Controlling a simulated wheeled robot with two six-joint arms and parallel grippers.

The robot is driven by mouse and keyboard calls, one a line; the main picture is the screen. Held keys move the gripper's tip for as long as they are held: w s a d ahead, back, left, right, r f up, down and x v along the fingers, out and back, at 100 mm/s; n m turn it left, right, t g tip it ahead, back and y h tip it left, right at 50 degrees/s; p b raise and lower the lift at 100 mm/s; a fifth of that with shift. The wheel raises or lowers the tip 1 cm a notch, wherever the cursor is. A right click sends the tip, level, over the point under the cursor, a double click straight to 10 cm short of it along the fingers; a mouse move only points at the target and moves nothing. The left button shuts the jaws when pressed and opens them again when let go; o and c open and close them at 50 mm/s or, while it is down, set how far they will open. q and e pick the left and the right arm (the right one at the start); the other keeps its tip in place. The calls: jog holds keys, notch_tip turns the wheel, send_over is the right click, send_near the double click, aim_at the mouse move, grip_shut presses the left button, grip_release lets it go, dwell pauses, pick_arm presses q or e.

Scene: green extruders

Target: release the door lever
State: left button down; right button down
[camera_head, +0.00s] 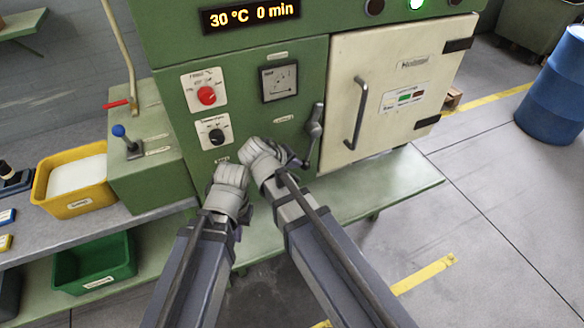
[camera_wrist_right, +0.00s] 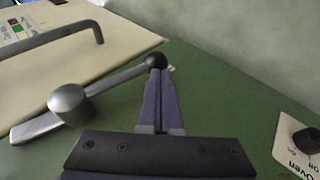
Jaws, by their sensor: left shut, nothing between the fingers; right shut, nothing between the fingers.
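The door lever (camera_head: 313,131) is a grey metal lever on the green panel, just left of the cream oven door (camera_head: 390,85). In the right wrist view the lever (camera_wrist_right: 115,80) runs from a round hub at left to a dark ball knob (camera_wrist_right: 156,60). The door looks closed. My right gripper (camera_head: 290,162) is shut and empty; its tips (camera_wrist_right: 160,72) are right at the ball knob, and I cannot tell whether they touch it. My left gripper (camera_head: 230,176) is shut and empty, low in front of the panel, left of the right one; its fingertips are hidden.
The door's bar handle (camera_head: 356,112) stands out right of the lever. A red knob (camera_head: 207,96) and a black knob (camera_head: 216,137) sit on the panel at left. A green ledge (camera_head: 385,185) runs below the door. A yellow bin (camera_head: 74,180) stands at left.

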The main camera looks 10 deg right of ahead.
pick_arm(q)
jog(key=shift+f+b, duration=0.3)
jog(key=shift+f, duration=0.25)
pick_arm(e)
jog(key=shift+w+d+f, duration=0.1)
jog(key=shift+d+f, duration=0.3)
jog(key=shift+d, duration=0.15)
pick_arm(q)
jog(key=shift+a, duration=0.1)
jog(key=shift+r, duration=0.1)
pick_arm(e)
jog(key=shift+r, duration=0.1)
